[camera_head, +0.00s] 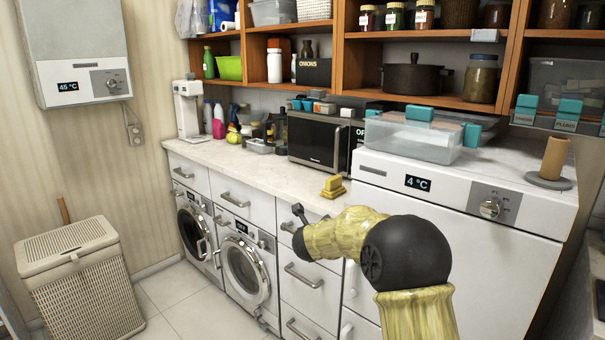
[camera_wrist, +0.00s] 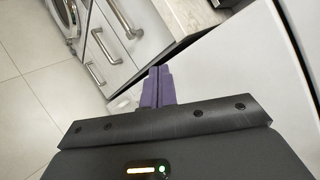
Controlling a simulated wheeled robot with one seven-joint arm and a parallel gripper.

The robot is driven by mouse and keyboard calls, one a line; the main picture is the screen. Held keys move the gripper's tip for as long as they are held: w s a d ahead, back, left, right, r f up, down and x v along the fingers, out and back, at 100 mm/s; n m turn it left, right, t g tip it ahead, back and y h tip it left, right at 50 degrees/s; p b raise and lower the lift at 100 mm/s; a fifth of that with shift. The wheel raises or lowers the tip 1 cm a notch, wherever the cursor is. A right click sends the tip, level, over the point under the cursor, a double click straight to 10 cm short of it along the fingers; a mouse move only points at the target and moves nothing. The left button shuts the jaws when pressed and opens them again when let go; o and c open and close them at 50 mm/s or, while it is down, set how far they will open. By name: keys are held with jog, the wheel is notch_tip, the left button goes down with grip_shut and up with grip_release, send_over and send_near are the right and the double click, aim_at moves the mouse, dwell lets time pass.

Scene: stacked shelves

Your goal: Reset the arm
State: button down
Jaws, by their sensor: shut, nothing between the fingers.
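My arm (camera_head: 345,232) reaches in from the lower right in the head view, bent in front of the drawers and the white fridge-like unit. My gripper (camera_wrist: 158,72) shows in the wrist view with its purple fingers together and nothing between them. It is tilted over the gap between the drawer fronts and the white unit's surface. I cannot tell whether it touches either. In the head view the fingers cannot be made out.
Drawers with metal handles (camera_head: 304,276) and washing machines (camera_head: 243,268) line the wall. A white unit (camera_head: 455,230) bears a clear container (camera_head: 408,140). A small yellow object (camera_head: 333,188) sits at the counter edge. A laundry basket (camera_head: 82,275) stands left; floor between is clear.

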jog(key=s+d+f+n+g+y, duration=0.1)
jog(key=s+d+f+n+g, duration=0.25)
jog(key=s+n, duration=0.75)
jog(key=s+d+f+n+g+y, duration=0.1)
jog(key=s+d+f+n+g, duration=0.25)
jog(key=s+n, duration=0.85)
jog(key=s+d+f+n+g+y, duration=0.1)
jog(key=s+d+f+n+g, duration=0.3)
jog(key=s, duration=1.3)
notch_tip(320, 180, up, 18)
jog(key=a+n+t+p, duration=0.1)
jog(key=p, duration=1.6)
jog(key=shift+w+a+f, duration=0.25)
jog(key=shift+w+a, duration=0.05)
jog(key=shift+w, duration=0.1)
